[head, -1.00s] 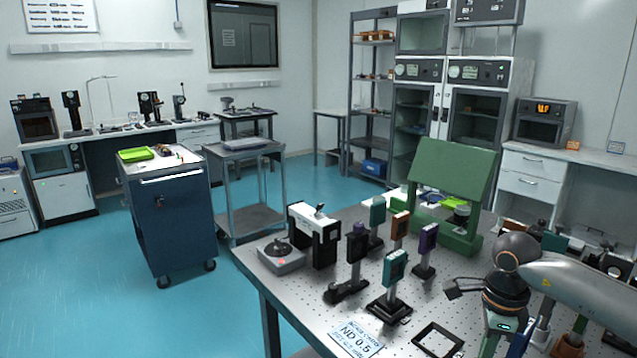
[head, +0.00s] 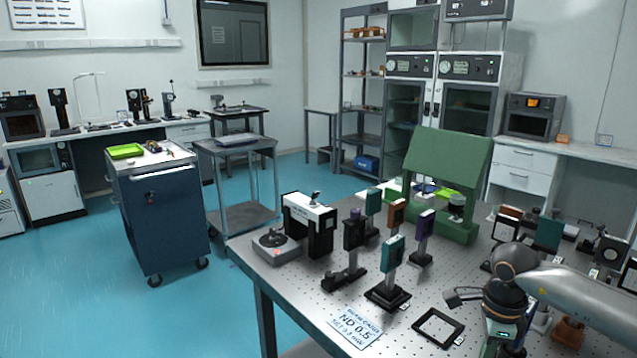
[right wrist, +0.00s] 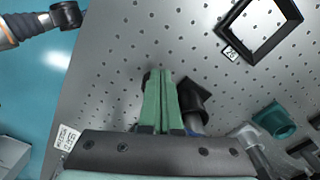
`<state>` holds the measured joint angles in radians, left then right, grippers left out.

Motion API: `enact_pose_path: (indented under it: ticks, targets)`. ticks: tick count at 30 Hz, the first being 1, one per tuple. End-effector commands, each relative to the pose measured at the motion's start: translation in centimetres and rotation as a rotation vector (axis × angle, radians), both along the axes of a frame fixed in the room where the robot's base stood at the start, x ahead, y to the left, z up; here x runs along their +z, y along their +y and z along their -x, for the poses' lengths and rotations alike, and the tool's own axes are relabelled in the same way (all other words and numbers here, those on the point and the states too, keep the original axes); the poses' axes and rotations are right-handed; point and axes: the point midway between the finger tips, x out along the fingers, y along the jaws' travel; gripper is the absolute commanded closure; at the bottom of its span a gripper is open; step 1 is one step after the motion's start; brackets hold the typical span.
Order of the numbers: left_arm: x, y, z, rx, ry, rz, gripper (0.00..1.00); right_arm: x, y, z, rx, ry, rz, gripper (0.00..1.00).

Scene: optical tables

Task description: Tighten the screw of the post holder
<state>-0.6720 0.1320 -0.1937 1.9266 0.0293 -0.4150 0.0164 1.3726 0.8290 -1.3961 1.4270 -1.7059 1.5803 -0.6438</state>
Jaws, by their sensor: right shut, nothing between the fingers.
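Several optics on short posts stand on the perforated optical table (head: 300,290). They include a teal mount on a black base (head: 387,297) and a dark post on a long black foot (head: 344,280). I cannot tell which is the task's post holder, and no screw is clear. In the right wrist view my right gripper (right wrist: 160,76) has its green fingers together, with nothing between them. A small black block (right wrist: 196,100) lies just right of the fingers, partly hidden. In the head view my right arm comes in from the right; its fingertips cannot be made out.
A black square frame (head: 438,328) lies on the table, and it also shows in the right wrist view (right wrist: 232,22). A teal holder (right wrist: 273,120) is at right there. A green stand (head: 448,190) rises behind the posts.

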Motion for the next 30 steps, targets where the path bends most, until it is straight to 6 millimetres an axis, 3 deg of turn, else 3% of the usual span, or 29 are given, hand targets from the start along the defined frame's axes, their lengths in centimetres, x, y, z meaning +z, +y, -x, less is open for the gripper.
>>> enact_pose_path:
  ticks: [4,30]
  targets:
    - [-0.39,-0.26,-0.09,-0.005,-0.001,0.004,0.45,-0.85,0.03,-0.04,0.000,-0.001,-0.001,1.00]
    - [-0.04,-0.34,-0.16,-0.007,-0.003,0.005,0.45,-0.75,-0.42,0.35,0.000,-0.002,0.000,1.00]
